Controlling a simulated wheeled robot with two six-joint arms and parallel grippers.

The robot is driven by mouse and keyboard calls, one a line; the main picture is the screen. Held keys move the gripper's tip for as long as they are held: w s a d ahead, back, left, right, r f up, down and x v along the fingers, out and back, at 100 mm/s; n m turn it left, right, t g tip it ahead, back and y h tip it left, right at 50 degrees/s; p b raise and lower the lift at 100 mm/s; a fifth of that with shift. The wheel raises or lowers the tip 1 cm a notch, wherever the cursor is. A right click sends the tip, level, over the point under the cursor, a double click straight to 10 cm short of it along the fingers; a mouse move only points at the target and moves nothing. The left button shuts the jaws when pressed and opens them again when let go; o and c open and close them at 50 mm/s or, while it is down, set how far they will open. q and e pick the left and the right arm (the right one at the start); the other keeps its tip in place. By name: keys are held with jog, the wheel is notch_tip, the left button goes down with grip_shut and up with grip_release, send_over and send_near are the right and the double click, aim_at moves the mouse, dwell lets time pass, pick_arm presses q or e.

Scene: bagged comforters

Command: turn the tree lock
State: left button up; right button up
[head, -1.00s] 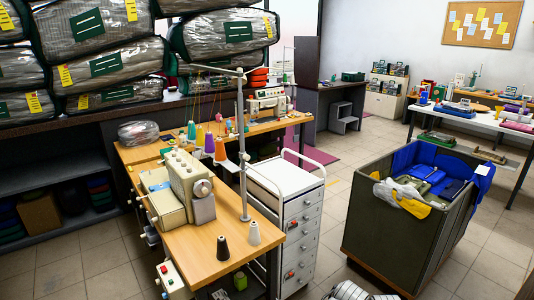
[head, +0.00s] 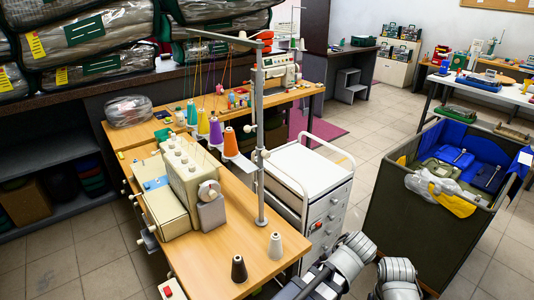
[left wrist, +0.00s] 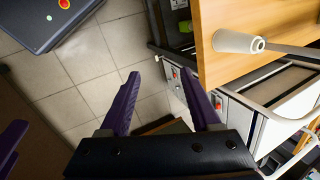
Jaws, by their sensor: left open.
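The thread tree is a grey pole (head: 261,120) standing on the wooden sewing table (head: 228,262), with crossbars at its top. A small pale knob (head: 259,156) sits partway up the pole; I cannot tell for sure that it is the lock, or how it is turned. My left gripper (left wrist: 163,100) is open and empty in the left wrist view, its purple fingers over the floor beside the wooden table edge (left wrist: 207,50). A white cone (left wrist: 237,41) on that table is near it, up and to the right.
A cream sewing machine (head: 187,185) and several thread cones surround the pole. A white drawer cart (head: 315,185) stands beside the table. A dark bin (head: 403,225) with blue cloth is at right. A dark cone (head: 239,268) stands near the table's front.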

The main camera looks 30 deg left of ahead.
pick_arm(q)
jog(key=w+a+r+m+t+y, duration=0.1)
jog(key=w+a+r+m+y, duration=0.1)
jog(key=w+a, duration=0.35)
jog(key=m+t+y, duration=0.5)
jog(key=m+y, duration=0.6)
send_near(268, 156)
jog(key=a, duration=0.1)
jog(key=shift+w+x, duration=0.1)
jog(key=shift+x, duration=1.95)
jog(key=shift+w+x, duration=0.15)
jog(key=shift+x, duration=1.95)
jog(key=shift+d, duration=0.1)
grip_shut()
